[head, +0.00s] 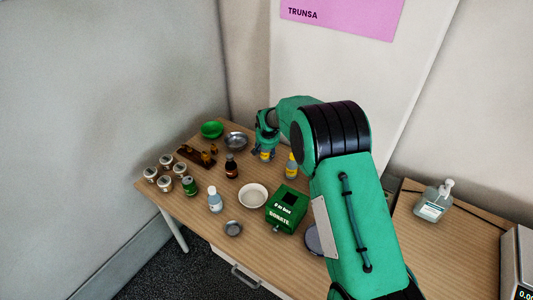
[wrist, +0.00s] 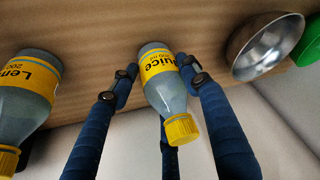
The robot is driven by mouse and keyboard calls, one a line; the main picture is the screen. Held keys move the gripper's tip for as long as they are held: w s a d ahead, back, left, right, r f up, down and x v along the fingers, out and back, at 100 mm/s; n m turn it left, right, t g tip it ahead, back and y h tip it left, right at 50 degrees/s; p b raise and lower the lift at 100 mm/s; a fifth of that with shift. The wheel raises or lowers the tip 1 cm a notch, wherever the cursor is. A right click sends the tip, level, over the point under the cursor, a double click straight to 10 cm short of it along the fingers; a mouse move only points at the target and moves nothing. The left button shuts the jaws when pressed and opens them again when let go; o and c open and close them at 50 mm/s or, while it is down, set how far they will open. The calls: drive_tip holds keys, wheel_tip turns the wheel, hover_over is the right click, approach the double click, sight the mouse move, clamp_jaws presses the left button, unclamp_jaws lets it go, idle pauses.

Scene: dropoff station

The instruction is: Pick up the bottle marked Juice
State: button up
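The bottle marked Juice (wrist: 160,72), grey with a yellow label and yellow cap, stands on the table between the fingers of my gripper (wrist: 157,72) in the wrist view. The right finger overlaps the bottle's edge. A narrow gap shows between the left fingertip and the bottle, so the gripper looks open around it. Another finger is partly hidden behind the bottle. In the head view my gripper (head: 266,146) is at the table's back, with the Juice bottle's yellow label (head: 266,155) showing among the fingers.
A metal bowl (wrist: 266,48) and green bowl (wrist: 309,45) are on the right. The head view shows a dark bottle (head: 231,168), white bowl (head: 252,196) and green donation box (head: 287,209).

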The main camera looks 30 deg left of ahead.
drive_tip(key=shift+r, duration=0.1)
idle(0.3)
drive_tip(key=shift+r, duration=0.5)
wheel_tip(320, 180, up, 3)
drive_tip(key=shift+f+p, duration=0.1)
drive_tip(key=shift+p, duration=0.75)
drive_tip(key=s+d+r+p, duration=0.1)
drive_tip(key=s+d+p, duration=0.1)
drive_tip(key=s+d, duration=0.9)
drive_tip(key=shift+s+p, duration=0.2)
drive_tip(key=shift+p, duration=0.2)
drive_tip(key=shift+s, duration=0.1)
